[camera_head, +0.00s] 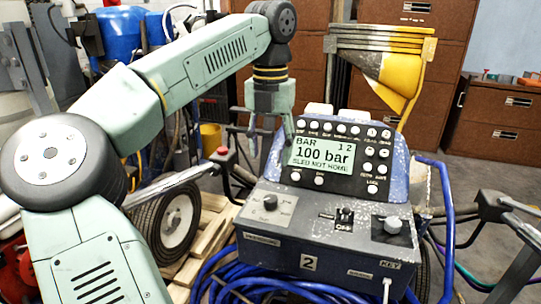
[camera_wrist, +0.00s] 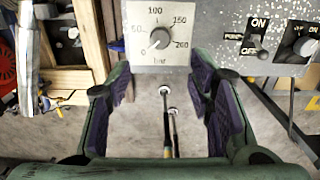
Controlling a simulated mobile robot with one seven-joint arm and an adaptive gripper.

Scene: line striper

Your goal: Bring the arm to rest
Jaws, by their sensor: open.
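My gripper (camera_head: 265,145) hangs from my bent arm at the left of the line striper's control panel (camera_head: 325,240). In the wrist view my gripper (camera_wrist: 165,100) is open, with nothing held between its purple-padded fingers. Ahead of the fingers is a bar dial (camera_wrist: 160,38) marked up to 200; its knob also shows in the head view (camera_head: 270,202). The fingers appear apart from the dial. The display (camera_head: 322,155) reads "BAR 12", "100 bar" and "SLED NOT HOME".
An ON/OFF toggle (camera_wrist: 262,45) and a key-switch knob (camera_head: 393,224) are right of the dial. A yellow hopper (camera_head: 400,75) stands behind the display. Blue hose (camera_head: 235,280) coils below the panel. A wheel (camera_head: 170,220) and wooden pallet (camera_head: 205,240) lie left. Brown cabinets (camera_head: 510,115) stand behind.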

